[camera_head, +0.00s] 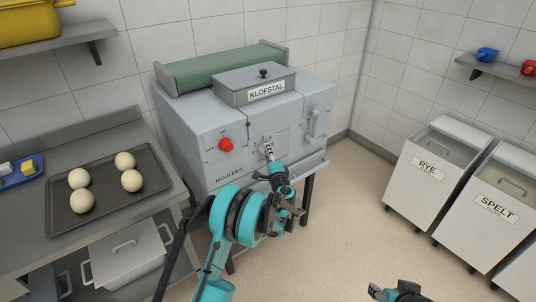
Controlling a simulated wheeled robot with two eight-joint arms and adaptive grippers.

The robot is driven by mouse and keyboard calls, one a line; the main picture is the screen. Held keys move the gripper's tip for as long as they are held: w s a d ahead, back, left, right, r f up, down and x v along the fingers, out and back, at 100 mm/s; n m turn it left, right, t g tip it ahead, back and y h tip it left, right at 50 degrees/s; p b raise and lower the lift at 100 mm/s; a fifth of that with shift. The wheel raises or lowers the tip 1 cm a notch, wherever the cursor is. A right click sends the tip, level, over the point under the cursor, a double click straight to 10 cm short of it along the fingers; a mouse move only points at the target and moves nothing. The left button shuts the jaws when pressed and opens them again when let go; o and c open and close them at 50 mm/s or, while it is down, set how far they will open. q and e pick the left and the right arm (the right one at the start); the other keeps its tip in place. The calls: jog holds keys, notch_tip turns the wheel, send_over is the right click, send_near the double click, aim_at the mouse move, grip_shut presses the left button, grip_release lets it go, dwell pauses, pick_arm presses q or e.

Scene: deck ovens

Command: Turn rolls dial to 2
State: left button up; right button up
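The grey moulder (205,135) stands against the back wall, with a red button (226,145) on its front. A small dial (264,146) with marks around it sits on the front panel right of the button. My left gripper (269,154) reaches up from below, with its fingertips at this dial and covering much of it. I cannot tell whether the fingers grip it, and the dial's setting is too small to read. My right gripper (376,292) is low at the bottom edge, away from the machine, and only partly in view.
A lever handle (314,122) is on the panel's right part. A steel table (28,227) at left bears a dark tray (106,185) with several dough balls. Rye (432,168) and spelt (494,205) bins stand at right. The floor between is clear.

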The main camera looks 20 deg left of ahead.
pick_arm(q)
jog(key=o, duration=0.4)
jog(key=shift+w+a+r, duration=0.1)
jog(key=shift+a+r, duration=0.05)
jog(key=shift+a, duration=0.05)
jog(key=v, duration=1.2)
